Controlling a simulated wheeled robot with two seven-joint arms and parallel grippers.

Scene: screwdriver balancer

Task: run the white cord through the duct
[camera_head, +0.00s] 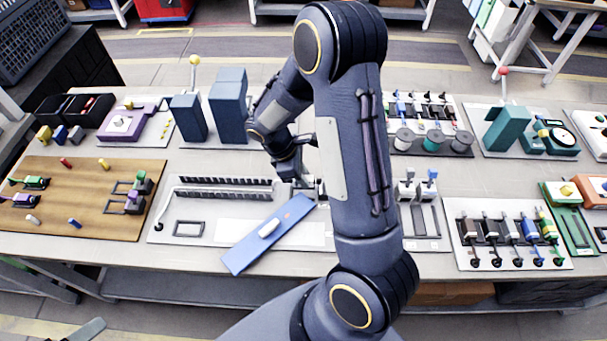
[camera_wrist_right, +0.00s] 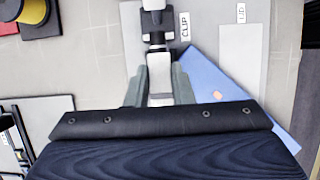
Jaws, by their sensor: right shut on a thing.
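A pale panel (camera_head: 205,212) on the table carries the duct (camera_head: 225,188), two dark rows of slotted teeth with a light channel between them. A thin white cord (camera_head: 166,203) shows at the panel's left edge; its course inside the duct is too small to tell. My right gripper (camera_head: 297,188) is at the duct's right end. In the right wrist view its grey fingers (camera_wrist_right: 159,88) are shut on a small pale grey block (camera_wrist_right: 159,98), which I cannot identify, near the CLIP label. A grey finger at the head view's bottom left edge (camera_head: 86,331) seems to be my left gripper's.
A wooden board (camera_head: 85,195) lies left; blue blocks (camera_head: 228,105) stand behind. My right arm hides the table's middle.

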